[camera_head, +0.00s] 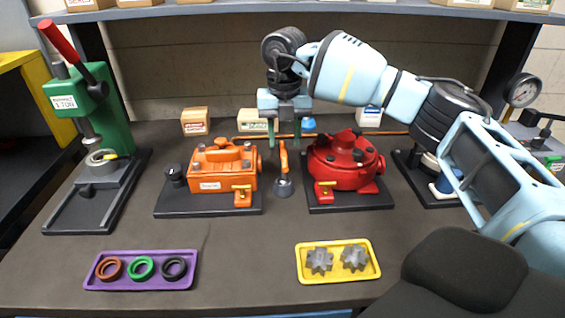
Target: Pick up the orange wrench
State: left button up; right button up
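The orange wrench (283,157) stands upright in a small dark round holder (284,188) at the middle of the bench, between the orange motor and the red motor. My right gripper (284,138) points down from above at the wrench's upper end. Its two greenish fingers are apart, one to each side of the wrench top in the picture, with a visible gap to it. Whether they are level with it in depth I cannot tell. My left gripper is not in view.
The orange motor (222,167) stands close on the left, the red motor (345,160) close on the right. A green press (100,110) is at far left. A purple tray (110,284) with rings and a yellow tray (330,278) with gears lie in front. Small boxes stand behind.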

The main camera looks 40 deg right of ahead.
aim_at(284, 153)
jog(key=shift+w+f, duration=0.1)
jog(key=shift+f, duration=0.95)
jog(key=f, duration=0.3)
jog(key=shift+s+a+f, duration=0.2)
jog(key=shift+s, duration=0.05)
jog(key=shift+f, duration=0.6)
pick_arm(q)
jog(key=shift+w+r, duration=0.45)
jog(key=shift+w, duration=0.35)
pick_arm(e)
jog(key=shift+c, duration=0.4)
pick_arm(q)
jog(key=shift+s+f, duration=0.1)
pick_arm(e)
grip_shut()
